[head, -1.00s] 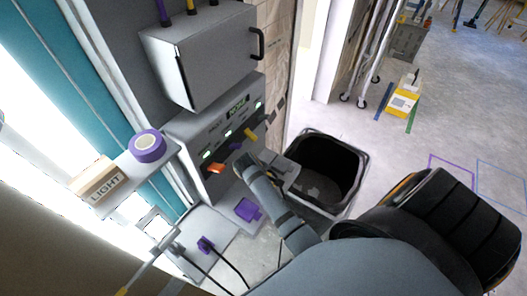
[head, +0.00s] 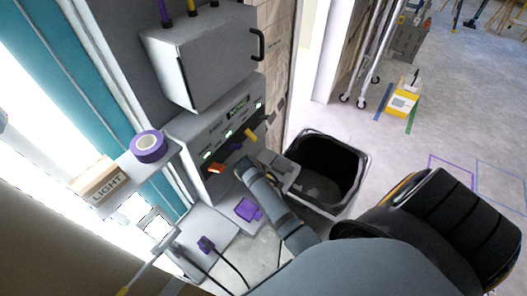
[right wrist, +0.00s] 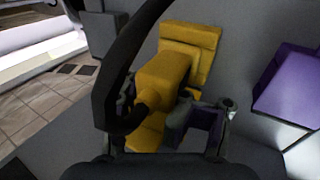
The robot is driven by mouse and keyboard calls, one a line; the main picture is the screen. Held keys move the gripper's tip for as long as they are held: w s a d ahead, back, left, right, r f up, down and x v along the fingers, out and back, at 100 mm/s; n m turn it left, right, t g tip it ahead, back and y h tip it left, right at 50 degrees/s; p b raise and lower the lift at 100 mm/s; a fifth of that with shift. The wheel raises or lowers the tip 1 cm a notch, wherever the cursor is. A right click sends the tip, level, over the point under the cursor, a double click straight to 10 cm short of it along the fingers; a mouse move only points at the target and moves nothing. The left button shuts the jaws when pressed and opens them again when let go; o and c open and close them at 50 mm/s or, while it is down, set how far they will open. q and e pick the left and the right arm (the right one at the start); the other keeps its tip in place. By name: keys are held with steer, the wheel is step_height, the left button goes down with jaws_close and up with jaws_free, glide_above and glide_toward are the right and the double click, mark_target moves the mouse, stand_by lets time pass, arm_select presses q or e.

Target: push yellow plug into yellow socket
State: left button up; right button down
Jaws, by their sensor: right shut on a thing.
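The grey panel (head: 222,128) carries a yellow piece (head: 250,134) near its right end, which I take to be the yellow socket or its cover. My right gripper (head: 246,166) is just below it. In the right wrist view, my right gripper (right wrist: 172,116) is shut on the yellow plug (right wrist: 163,82). The plug's front end is close against the upright yellow socket piece (right wrist: 190,48). I cannot tell whether it is seated. A black cable (right wrist: 112,85) curves across the plug's left side and hides part of it. My left gripper is not in view.
Orange (head: 216,169) and purple (head: 237,147) pieces sit along the panel. A grey cabinet (head: 205,55) is above it. A black bin (head: 364,160) stands to the right. A shelf (head: 125,172) with purple tape (head: 149,146) is at left.

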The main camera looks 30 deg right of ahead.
steer(key=shift+f, duration=0.55)
stand_by(0.4)
steer(key=shift+c, duration=2.3)
jaws_free()
